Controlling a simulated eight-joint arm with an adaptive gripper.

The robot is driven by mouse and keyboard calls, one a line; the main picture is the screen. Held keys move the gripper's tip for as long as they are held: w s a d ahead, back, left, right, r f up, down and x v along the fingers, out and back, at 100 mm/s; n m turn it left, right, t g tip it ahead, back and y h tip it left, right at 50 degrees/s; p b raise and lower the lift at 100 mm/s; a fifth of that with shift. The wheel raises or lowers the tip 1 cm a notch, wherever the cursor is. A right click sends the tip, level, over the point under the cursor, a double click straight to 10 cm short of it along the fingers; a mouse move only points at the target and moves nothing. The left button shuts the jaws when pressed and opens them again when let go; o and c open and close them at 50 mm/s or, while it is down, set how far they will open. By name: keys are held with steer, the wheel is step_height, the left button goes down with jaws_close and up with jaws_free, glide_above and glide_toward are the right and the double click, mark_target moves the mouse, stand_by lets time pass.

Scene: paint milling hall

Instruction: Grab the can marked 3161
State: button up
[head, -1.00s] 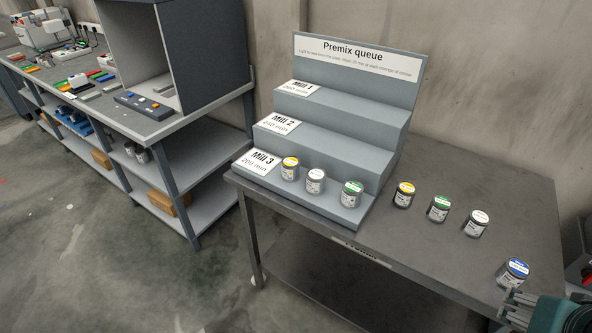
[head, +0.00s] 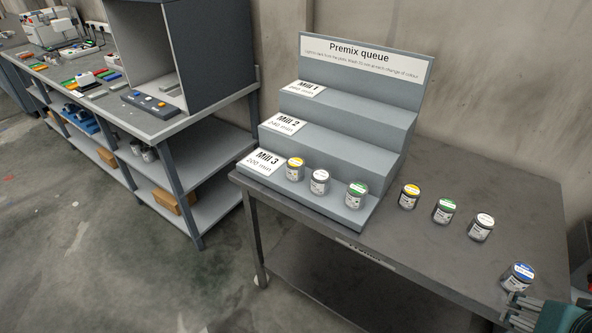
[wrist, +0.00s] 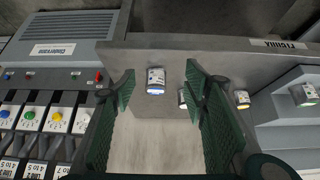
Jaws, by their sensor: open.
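Several small grey cans with coloured lids are in view, but their numbers are too small to read, so I cannot tell which is marked 3161. A blue-lidded can (head: 518,276) stands at the table's right front. To its left on the table stand a white-lidded can (head: 481,228), a green-lidded can (head: 445,211) and a yellow-lidded can (head: 409,196). My gripper (wrist: 160,92) is open and empty. In the wrist view the blue-lidded can (wrist: 156,80) shows between its fingers, farther off. The right finger partly hides another can (wrist: 183,98).
The grey stepped Premix queue stand (head: 362,93) is on the table (head: 490,175). Its lowest step holds yellow-lidded (head: 295,169), white-lidded (head: 319,182) and green-lidded (head: 356,195) cans; the upper steps are empty. A machine with coloured knobs (wrist: 57,116) is left in the wrist view.

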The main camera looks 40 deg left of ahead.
steer(key=w+a+r+n+g+y+p, duration=0.1)
steer(key=w+a+r+n+g+p, duration=0.1)
steer(key=w+a+r+n+p, duration=0.55)
steer(key=w+a+r+n+g+p, duration=0.1)
steer(key=w+a+r+p, duration=0.1)
steer(key=w+a, duration=0.35)
steer(key=w+a+r+n+p, duration=0.1)
steer(key=w+a+r+p, duration=0.15)
steer(key=a, duration=0.65)
steer(key=w+a+r+n+g+p, duration=0.1)
steer(key=w+a+p, duration=0.2)
steer(key=w+a, duration=0.3)
steer(key=n+g+h+p, duration=0.1)
steer(key=n+g+p, duration=0.2)
steer(key=n+p, duration=0.8)
glide_above(295, 162)
steer(key=p, duration=0.1)
steer(key=shift+m, duration=0.75)
steer(key=f, duration=1.1)
steer(key=shift+w+d+f, duration=0.1)
steer(key=shift+d+f, duration=0.1)
steer(key=shift+d, duration=0.1)
steer(key=shift+a+f, duration=0.2)
